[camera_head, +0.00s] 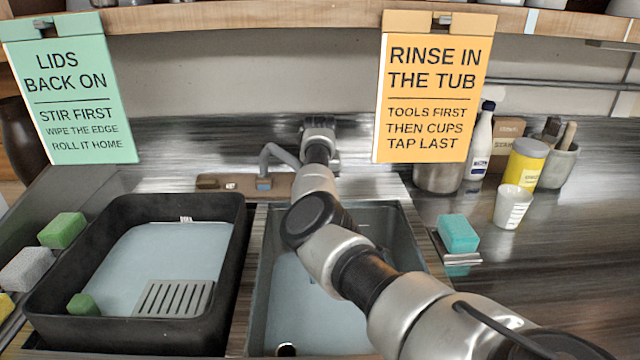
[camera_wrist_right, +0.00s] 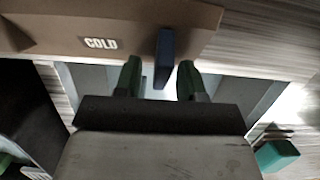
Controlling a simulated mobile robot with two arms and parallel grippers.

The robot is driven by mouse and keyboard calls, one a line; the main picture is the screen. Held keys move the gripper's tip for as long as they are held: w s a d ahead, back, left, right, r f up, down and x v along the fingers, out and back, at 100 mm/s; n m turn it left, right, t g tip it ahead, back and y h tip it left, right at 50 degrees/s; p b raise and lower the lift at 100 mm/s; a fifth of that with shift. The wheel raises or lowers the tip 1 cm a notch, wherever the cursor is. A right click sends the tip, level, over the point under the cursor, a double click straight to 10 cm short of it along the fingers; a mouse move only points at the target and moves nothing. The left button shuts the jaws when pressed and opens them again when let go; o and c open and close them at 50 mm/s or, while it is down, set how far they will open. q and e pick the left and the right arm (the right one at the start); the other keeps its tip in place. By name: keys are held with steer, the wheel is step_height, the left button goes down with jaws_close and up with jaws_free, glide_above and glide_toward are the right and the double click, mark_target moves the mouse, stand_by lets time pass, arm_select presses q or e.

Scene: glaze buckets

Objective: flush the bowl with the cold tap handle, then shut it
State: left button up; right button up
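The cold tap handle is a dark blue lever (camera_wrist_right: 165,58) on a brown block (camera_wrist_right: 60,28) marked COLD in the right wrist view. In the head view, a small blue part (camera_head: 264,184) shows on that block below a grey curved spout. My right gripper (camera_wrist_right: 160,78) is open, its two green fingers on either side of the lever's lower end with gaps showing; I cannot tell its depth from the lever. In the head view my right arm hides this gripper. The bowl, a grey sink basin (camera_head: 405,235), lies below, partly covered by my arm. My left gripper is out of view.
A black tub (camera_head: 240,235) with a grate and green sponge stands left of the basin. A teal sponge (camera_head: 458,234) and white cup (camera_head: 512,206) are to the right. Two hanging signs, green (camera_head: 68,90) and orange (camera_head: 434,85), overhang the counter.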

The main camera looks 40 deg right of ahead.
steer(key=b+v, duration=0.1)
steer(key=v, duration=0.9)
steer(key=shift+r, duration=0.4)
